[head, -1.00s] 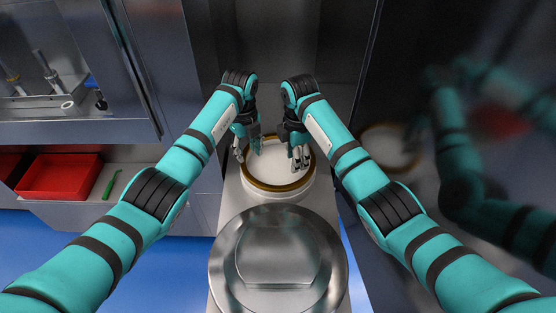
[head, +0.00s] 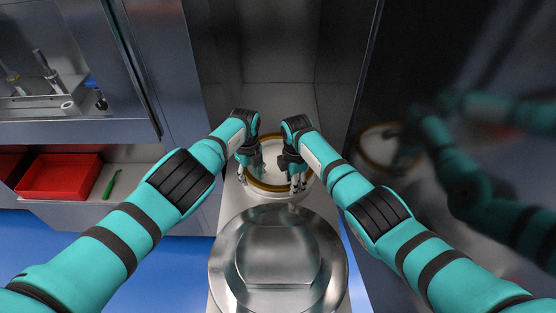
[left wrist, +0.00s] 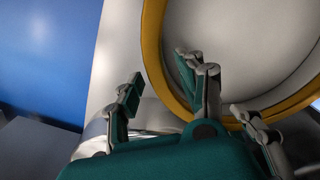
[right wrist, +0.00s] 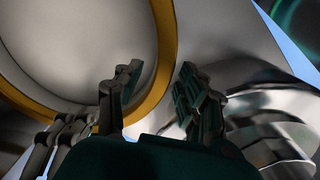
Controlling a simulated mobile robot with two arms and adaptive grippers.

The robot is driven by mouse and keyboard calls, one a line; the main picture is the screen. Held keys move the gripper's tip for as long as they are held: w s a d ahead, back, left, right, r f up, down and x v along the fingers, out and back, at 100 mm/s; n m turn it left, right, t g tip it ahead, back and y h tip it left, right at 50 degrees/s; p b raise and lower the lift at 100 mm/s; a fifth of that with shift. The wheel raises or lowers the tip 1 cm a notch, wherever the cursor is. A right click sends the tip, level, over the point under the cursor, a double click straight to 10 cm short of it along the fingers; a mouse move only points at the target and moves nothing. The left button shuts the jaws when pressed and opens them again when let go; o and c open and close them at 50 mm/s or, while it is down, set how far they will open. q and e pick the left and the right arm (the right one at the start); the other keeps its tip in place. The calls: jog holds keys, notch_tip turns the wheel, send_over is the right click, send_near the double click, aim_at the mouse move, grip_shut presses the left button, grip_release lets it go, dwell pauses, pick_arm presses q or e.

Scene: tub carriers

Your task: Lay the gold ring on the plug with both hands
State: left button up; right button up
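The gold ring (head: 272,187) lies around the top of a white round body (head: 272,196) at the centre. A stepped steel round piece (head: 277,255), which looks to be the plug, stands in front with nothing on it. My left gripper (head: 250,170) is at the ring's left side. In the left wrist view its fingers are apart, on either side of the ring's band (left wrist: 152,50). My right gripper (head: 297,181) is at the right side. In the right wrist view its fingers are apart too, with the band (right wrist: 165,75) passing between them. Finger contact cannot be told.
A tall dark glossy panel (head: 450,80) rises close on the right and mirrors my arms. A steel cabinet wall (head: 185,90) stands on the left. A red tray (head: 58,178) and a green tool (head: 111,184) lie on the left shelf.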

pick_arm(q)
grip_shut()
pick_arm(e)
grip_shut()
